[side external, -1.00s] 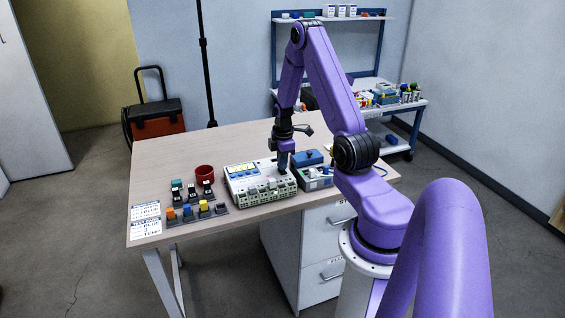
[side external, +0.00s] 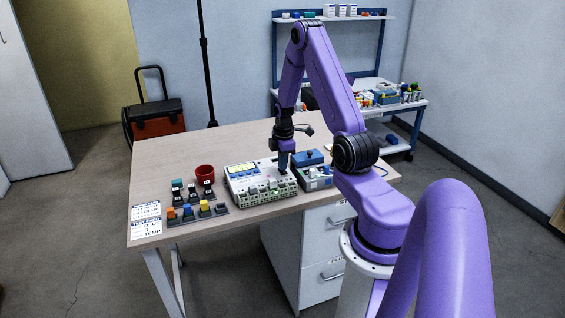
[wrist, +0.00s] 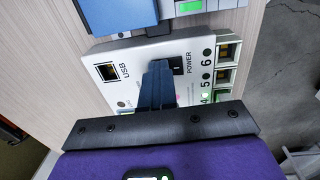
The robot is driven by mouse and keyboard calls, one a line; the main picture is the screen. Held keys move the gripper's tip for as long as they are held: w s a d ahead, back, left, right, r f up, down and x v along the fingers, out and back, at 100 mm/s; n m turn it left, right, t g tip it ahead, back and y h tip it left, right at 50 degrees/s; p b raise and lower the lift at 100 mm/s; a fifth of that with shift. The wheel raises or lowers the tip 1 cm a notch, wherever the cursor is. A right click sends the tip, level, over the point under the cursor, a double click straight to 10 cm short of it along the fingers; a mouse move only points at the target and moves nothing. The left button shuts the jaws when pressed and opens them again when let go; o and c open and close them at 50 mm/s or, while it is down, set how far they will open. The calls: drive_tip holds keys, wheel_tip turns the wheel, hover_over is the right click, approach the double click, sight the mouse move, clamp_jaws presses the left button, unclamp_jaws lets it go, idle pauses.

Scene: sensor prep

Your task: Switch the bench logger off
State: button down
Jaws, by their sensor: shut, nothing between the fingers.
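The bench logger (side external: 236,190) is a white box with a lit yellowish display (side external: 242,168) and blue buttons, at the table's front middle. In the wrist view its white housing (wrist: 134,55) shows a USB port (wrist: 106,72), a dark switch labelled POWER (wrist: 179,65) and numbered terminals (wrist: 228,52). My gripper (wrist: 160,70) is shut and empty, its blue fingertips right beside the power switch. In the side view my gripper (side external: 283,172) points down at the logger's right end. The fingers hide part of the housing, and I cannot tell whether they touch the switch.
A second device with a blue block (side external: 309,157) stands close to the right of the logger. A red cup (side external: 205,173), a rack of coloured plugs (side external: 197,212) and printed cards (side external: 146,218) lie to the left. The table's back left is clear.

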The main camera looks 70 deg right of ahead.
sight(283, 172)
drive_tip(key=shift+s+a+f, duration=0.35)
drive_tip(key=shift+s+a, duration=0.2)
drive_tip(key=shift+w+d+r, duration=0.1)
drive_tip(key=shift+w+r, duration=0.05)
drive_tip(key=shift+r, duration=0.4)
wheel_tip(283, 172, up, 14)
drive_tip(key=shift+w+d+f, duration=0.2)
drive_tip(key=shift+w+d, duration=0.05)
drive_tip(key=shift+d, duration=0.05)
drive_tip(key=shift+s+a+t+h, duration=0.3)
drive_tip(key=shift+a, duration=0.4)
drive_tip(key=f, duration=0.9)
drive_tip(key=w+d+f, duration=0.1)
drive_tip(key=f, duration=0.3)
drive_tip(key=shift+w+d+f, duration=0.1)
drive_tip(key=shift+f, duration=0.3)
